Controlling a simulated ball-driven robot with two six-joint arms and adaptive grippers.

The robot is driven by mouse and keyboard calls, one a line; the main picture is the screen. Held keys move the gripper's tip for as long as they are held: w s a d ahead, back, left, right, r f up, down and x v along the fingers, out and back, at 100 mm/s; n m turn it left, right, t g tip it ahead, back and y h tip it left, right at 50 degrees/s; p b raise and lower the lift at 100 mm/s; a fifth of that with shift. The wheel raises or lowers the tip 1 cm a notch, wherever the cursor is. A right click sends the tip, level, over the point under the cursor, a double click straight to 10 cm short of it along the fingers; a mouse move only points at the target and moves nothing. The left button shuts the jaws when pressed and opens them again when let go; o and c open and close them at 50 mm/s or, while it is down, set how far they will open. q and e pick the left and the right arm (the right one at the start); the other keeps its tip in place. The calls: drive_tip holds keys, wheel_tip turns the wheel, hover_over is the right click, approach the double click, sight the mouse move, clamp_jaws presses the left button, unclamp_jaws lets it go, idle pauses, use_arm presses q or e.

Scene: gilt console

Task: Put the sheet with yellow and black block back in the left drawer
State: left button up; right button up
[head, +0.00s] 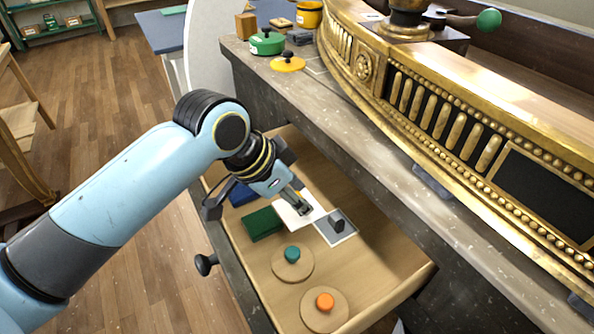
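The drawer (390,293) is pulled open below the gilt console. A white sheet (286,214) with a bit of yellow showing is in the drawer, partly covered by my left gripper (304,208). The gripper points down at this sheet, and a dark shape at its fingertips may be a black block. I cannot tell whether the fingers are closed on it or whether the sheet lies flat. Beside it on the right is another pale sheet (347,237) with a grey area and an upright dark block (338,221). My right gripper is not in view.
The drawer also holds a green block (262,224), a blue block (242,194), and round wooden lids with a teal knob (292,254) and an orange knob (325,301). Green (267,43) and yellow (288,64) lidded items stand on the stone ledge above.

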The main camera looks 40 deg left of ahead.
use_arm(q)
drive_tip(key=w+a+f, duration=0.1)
drive_tip(key=w+a, duration=0.1)
drive_tip(key=w, duration=0.1)
drive_tip(key=w+a+f+b, duration=0.1)
drive_tip(key=w+a, duration=0.1)
drive_tip(key=w, duration=0.2)
drive_tip(key=w+a+f+b, duration=0.1)
drive_tip(key=w+a, duration=0.2)
drive_tip(key=shift+w+a+f, duration=0.1)
drive_tip(key=shift+w+f, duration=0.25)
drive_tip(key=shift+w, duration=0.05)
drive_tip(key=shift+f+b, duration=0.4)
drive_tip(key=shift+f, duration=1.75)
drive_tip(key=shift+f, duration=0.15)
drive_tip(key=o, duration=1)
